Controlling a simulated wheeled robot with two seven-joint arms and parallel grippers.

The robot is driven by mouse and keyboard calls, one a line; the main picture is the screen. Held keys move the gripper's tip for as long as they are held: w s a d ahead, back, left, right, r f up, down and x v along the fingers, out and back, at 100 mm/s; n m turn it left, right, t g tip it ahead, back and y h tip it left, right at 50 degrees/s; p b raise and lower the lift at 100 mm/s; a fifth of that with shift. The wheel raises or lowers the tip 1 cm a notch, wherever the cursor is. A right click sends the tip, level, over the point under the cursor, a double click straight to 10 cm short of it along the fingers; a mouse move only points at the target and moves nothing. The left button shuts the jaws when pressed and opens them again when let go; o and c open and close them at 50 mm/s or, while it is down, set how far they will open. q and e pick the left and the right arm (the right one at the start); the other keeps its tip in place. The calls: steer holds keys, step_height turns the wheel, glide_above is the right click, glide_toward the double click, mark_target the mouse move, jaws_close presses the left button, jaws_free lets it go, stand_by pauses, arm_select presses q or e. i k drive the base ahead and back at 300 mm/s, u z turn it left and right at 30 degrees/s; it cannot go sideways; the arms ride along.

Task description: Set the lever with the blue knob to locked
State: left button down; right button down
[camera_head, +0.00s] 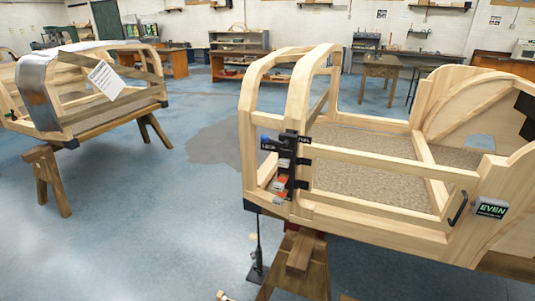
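A small blue knob (265,138) shows at the upper left of a black latch plate (290,165) on the front post of the near wooden bodyframe (247,150). A dark label with pale lettering (268,147) is just below the knob; it looks like it reads LOCK, but it is small. The lever's arm is too small to make out, so I cannot tell its setting. White and orange-red pieces (280,187) show lower on the plate. Neither of my grippers is in view.
The bodyframe rests on a wooden trestle (298,255). An EVEN sign (491,208) and a black handle (458,208) are at its right. Another bodyframe (90,85) stands at the left. The blue floor (150,230) between is clear.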

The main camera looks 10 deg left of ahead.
mark_target(264, 138)
steer(key=z, duration=0.95)
steer(key=i, duration=0.7)
steer(key=u, duration=0.1)
